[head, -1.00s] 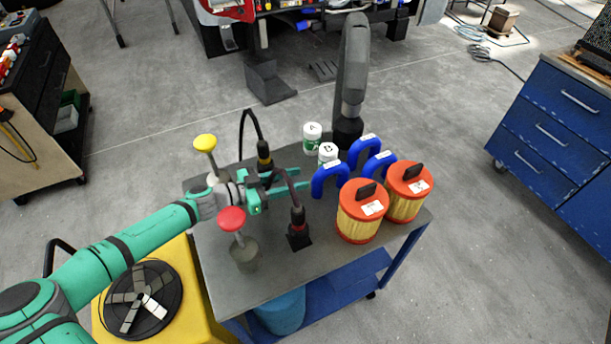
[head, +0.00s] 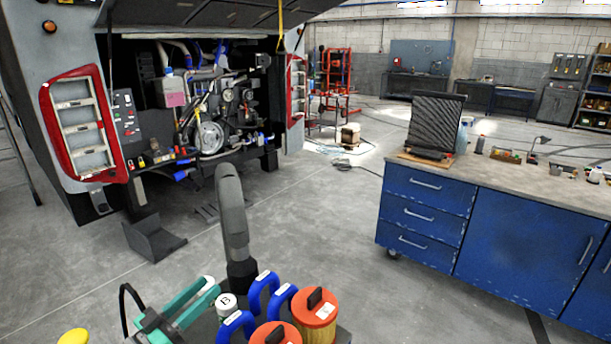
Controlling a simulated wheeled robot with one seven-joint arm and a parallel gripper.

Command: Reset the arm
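My gripper (head: 208,291) is at the bottom left of the head view, over the cart's top. Its two teal fingers are spread apart, with nothing clearly held between them. A white bottle cap (head: 208,283) shows at the fingertips; I cannot tell if they touch it. A white bottle marked B (head: 227,304) stands just right of the fingertips. Most of my arm is below the picture.
Blue bent hoses (head: 262,290), orange-topped filters (head: 316,307) and a tall dark grey post (head: 236,225) crowd the cart. A yellow knob (head: 73,337) shows at lower left. A blue cabinet (head: 425,215) stands right; an open coach engine bay (head: 205,110) is behind. Grey floor lies between.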

